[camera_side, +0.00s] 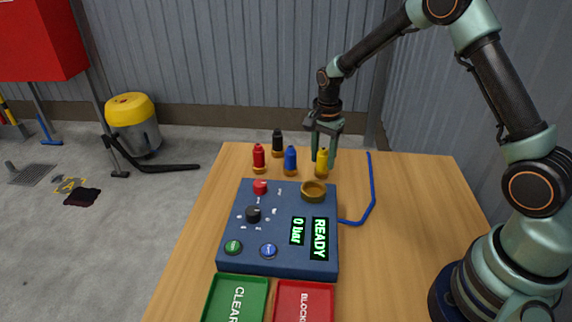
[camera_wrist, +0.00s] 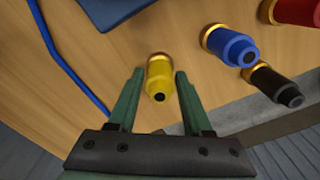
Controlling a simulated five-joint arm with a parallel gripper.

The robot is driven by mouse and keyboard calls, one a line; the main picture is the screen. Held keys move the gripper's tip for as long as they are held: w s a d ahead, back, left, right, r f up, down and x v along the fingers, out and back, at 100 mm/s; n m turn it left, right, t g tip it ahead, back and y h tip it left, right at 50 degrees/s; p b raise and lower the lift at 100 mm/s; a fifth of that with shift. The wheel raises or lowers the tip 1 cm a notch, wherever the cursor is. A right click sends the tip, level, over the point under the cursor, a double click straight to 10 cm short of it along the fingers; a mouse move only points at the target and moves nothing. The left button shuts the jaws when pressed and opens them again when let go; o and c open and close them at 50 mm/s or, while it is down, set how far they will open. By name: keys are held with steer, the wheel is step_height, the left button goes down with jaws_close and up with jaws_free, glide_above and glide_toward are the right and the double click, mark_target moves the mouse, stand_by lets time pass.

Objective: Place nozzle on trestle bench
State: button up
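A yellow nozzle (camera_side: 322,168) with a brass base stands upright on the wooden trestle bench (camera_side: 405,215), near its far edge. A red nozzle (camera_side: 259,158), a blue nozzle (camera_side: 291,160) and a black nozzle (camera_side: 277,143) stand to its left. My gripper (camera_side: 323,157) points down at the yellow nozzle. In the wrist view its green fingers are open on either side of the yellow nozzle (camera_wrist: 159,78), with a visible gap on each side. The blue nozzle (camera_wrist: 229,45) and black nozzle (camera_wrist: 274,86) are right of the fingers there.
A blue control box (camera_side: 275,245) with a brass ring (camera_side: 314,190) on it stands nearer on the bench. Its display reads READY and 0 bar. A blue hose (camera_side: 372,185) curves to its right. A green CLEAR tray (camera_side: 212,300) and a red tray (camera_side: 331,300) lie in front.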

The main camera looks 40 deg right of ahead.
steer(key=shift+o, duration=0.5)
step_height(320, 180, up, 12)
steer(key=shift+f, duration=0.25)
steer(key=s+a+r+n+t, duration=0.2)
steer(key=s+a+r+n, duration=0.1)
steer(key=s+r+n, duration=0.5)
steer(key=s+a+r+n+t, duration=0.2)
steer(key=s+n+t, duration=0.1)
steer(key=s+n, duration=0.4)
steer(key=shift+s+n+t, duration=0.3)
steer(key=shift+s+n, duration=0.1)
steer(key=shift+s, duration=1)
steer(key=shift+a, duration=0.1)
